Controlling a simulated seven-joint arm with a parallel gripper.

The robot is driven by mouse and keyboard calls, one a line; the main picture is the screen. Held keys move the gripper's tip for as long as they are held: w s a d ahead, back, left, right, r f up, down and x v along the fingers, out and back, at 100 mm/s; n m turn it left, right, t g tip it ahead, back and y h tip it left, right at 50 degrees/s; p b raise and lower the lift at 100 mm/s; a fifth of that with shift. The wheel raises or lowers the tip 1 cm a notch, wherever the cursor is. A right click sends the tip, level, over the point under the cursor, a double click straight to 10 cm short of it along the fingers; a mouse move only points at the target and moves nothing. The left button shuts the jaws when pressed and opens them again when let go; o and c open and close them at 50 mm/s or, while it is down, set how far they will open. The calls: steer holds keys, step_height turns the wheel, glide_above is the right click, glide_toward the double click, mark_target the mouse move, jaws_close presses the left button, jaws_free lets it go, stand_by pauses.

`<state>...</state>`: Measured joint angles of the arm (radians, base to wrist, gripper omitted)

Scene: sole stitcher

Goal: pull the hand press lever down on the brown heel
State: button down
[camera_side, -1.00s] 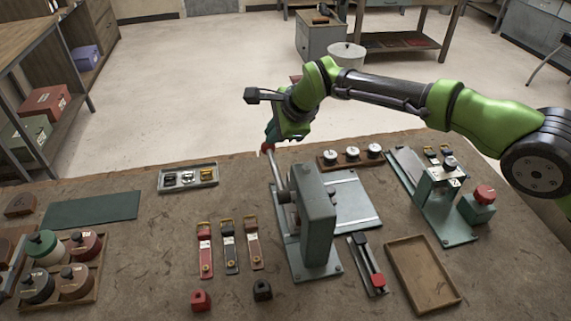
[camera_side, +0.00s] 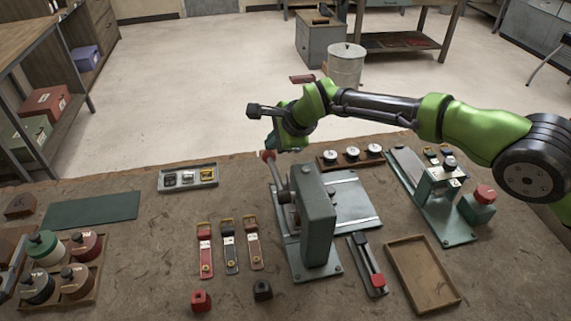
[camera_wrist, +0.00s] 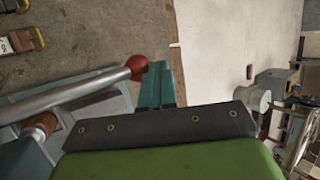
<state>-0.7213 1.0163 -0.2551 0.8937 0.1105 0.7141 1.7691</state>
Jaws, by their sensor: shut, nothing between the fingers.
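The hand press (camera_side: 318,215) is a grey-green upright body on a base plate, mid-table. Its grey lever (camera_side: 278,177) leans up and back to the left, ending in a red knob (camera_side: 268,155). My gripper (camera_side: 271,145) is shut and empty, right at the knob in the side view. In the wrist view the shut teal fingers (camera_wrist: 160,82) are close beside the red knob (camera_wrist: 137,67), not around it; I cannot tell whether they touch. The lever rod (camera_wrist: 70,97) runs left from the knob.
A red block (camera_side: 201,300) and a black block (camera_side: 263,290) sit at the front. Three straps (camera_side: 229,247) lie left of the press. An empty brown tray (camera_side: 423,272) and a slide tool (camera_side: 368,265) lie to its right. A metal tray (camera_side: 188,178) is behind left.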

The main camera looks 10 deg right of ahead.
mark_target(274, 155)
steer(key=f, duration=0.1)
steer(key=s+f, duration=0.1)
steer(key=shift+s+a+f+g, duration=0.1)
steer(key=shift+s+f+g, duration=0.1)
steer(key=shift+f+g, duration=0.2)
steer(key=w+d+r, duration=0.1)
steer(key=d+r, duration=0.1)
steer(key=r, duration=0.6)
steer(key=d+r, duration=0.2)
steer(key=r, duration=0.6)
steer(key=shift+w+d+t, duration=0.3)
steer(key=shift+w+t, duration=0.05)
steer(key=shift+t, duration=0.05)
